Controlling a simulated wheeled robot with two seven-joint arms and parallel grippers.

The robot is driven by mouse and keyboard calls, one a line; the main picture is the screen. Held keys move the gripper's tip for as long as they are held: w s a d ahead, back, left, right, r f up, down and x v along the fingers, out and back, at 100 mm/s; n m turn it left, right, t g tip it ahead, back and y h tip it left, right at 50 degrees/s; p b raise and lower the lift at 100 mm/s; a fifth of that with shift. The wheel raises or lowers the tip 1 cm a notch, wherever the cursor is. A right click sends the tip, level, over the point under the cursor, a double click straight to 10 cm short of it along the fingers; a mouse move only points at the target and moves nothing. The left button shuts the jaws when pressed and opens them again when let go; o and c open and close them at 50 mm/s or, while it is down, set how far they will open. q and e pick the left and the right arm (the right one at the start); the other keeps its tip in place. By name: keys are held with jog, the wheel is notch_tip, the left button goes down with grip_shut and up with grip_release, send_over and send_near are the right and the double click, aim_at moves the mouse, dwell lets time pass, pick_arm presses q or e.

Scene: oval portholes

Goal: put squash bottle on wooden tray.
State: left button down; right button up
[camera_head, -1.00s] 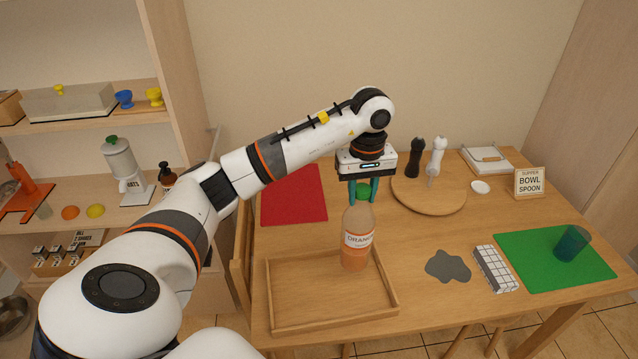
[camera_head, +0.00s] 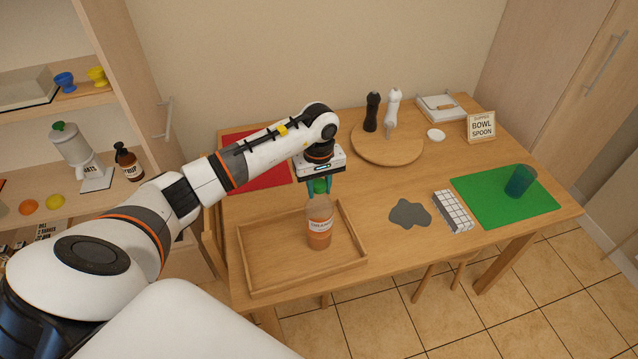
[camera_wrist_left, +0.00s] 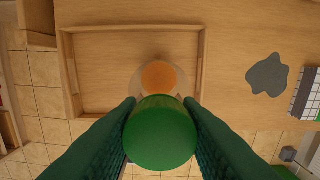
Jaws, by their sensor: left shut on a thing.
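The squash bottle (camera_head: 320,230) is clear with orange drink, a white label and a green cap. My left gripper (camera_head: 320,187) is shut on it at the cap, from above, and the bottle hangs upright. In the head view the bottle is over the right part of the wooden tray (camera_head: 262,284). In the left wrist view the green cap (camera_wrist_left: 160,132) fills the space between the fingers, and the orange base lies within the tray's outline. I cannot tell whether the base touches the tray floor. My right gripper is not in view.
The tray's left part is empty. A grey spill-shaped patch (camera_head: 410,213), a checkered block (camera_head: 453,211) and a green mat (camera_head: 485,207) with a teal cup (camera_head: 520,180) lie to the right. A round board (camera_head: 400,152) with two mills stands behind. A red mat (camera_head: 262,178) lies back left.

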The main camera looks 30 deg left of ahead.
pick_arm(q)
jog(key=c, duration=1)
grip_release()
notch_tip(320, 180, up, 11)
jog(key=b, duration=0.4)
jog(key=shift+r, duration=0.6)
